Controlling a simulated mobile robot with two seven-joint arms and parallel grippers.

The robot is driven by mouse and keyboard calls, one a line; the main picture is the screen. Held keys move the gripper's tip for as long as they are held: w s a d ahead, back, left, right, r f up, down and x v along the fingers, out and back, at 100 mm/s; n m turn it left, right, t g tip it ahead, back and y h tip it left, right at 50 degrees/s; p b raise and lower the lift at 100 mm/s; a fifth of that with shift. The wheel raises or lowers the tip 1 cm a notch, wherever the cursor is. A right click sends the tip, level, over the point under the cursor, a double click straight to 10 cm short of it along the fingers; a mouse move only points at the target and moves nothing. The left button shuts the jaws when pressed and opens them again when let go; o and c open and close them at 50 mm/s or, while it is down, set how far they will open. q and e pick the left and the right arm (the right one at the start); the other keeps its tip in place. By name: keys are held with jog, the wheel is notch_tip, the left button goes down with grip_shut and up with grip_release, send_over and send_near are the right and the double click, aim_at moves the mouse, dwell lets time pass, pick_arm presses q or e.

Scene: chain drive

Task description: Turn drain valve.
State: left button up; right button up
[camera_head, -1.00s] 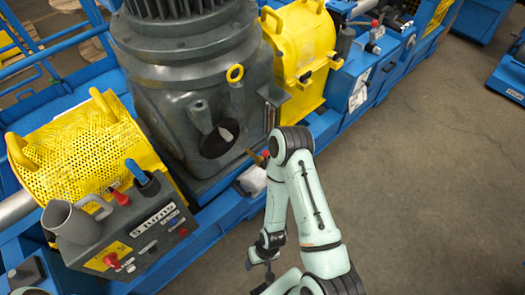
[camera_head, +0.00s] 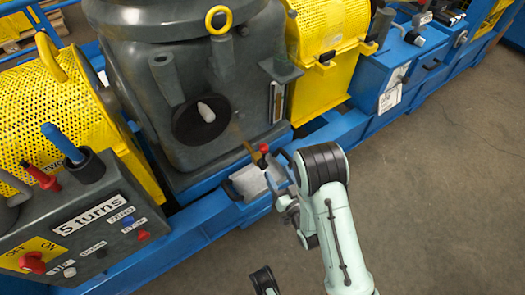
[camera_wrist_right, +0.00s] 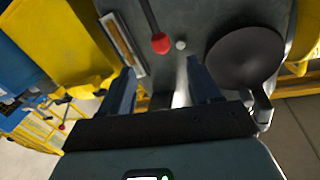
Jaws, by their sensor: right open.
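The drain valve shows as a red-knobbed lever (camera_head: 263,149) beside a brass-coloured pipe, low on the front of the grey machine housing. In the right wrist view, the red knob (camera_wrist_right: 161,43) on its dark rod is ahead of my fingers, roughly in line with the gap between them. My right gripper (camera_head: 274,170) is close to the lever, just below and right of it in the head view. In the wrist view its two dark fingers (camera_wrist_right: 160,84) are apart with nothing gripped. Contact with the lever is not visible. I cannot identify my left gripper.
A control box (camera_head: 80,235) labelled "5 turns" stands left, with red and blue levers. Yellow perforated guards (camera_head: 330,35) flank the housing (camera_head: 150,120). The floor (camera_head: 440,170) at right is clear.

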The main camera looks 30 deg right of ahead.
aim_at(263, 148)
pick_arm(q)
jog(key=shift+w+a+f+t+b, duration=0.15)
jog(key=shift+w+a+f+b, duration=0.2)
jog(key=shift+w, duration=0.15)
jog(key=shift+w+a+f+t+b, duration=0.15)
jog(key=shift+w+a+f+b, duration=0.15)
jog(key=shift+w, duration=0.15)
pick_arm(e)
jog(key=w, duration=0.4)
jog(key=w+d, duration=0.1)
jog(key=w, duration=0.7)
jog(key=shift+w+d, duration=0.15)
grip_shut()
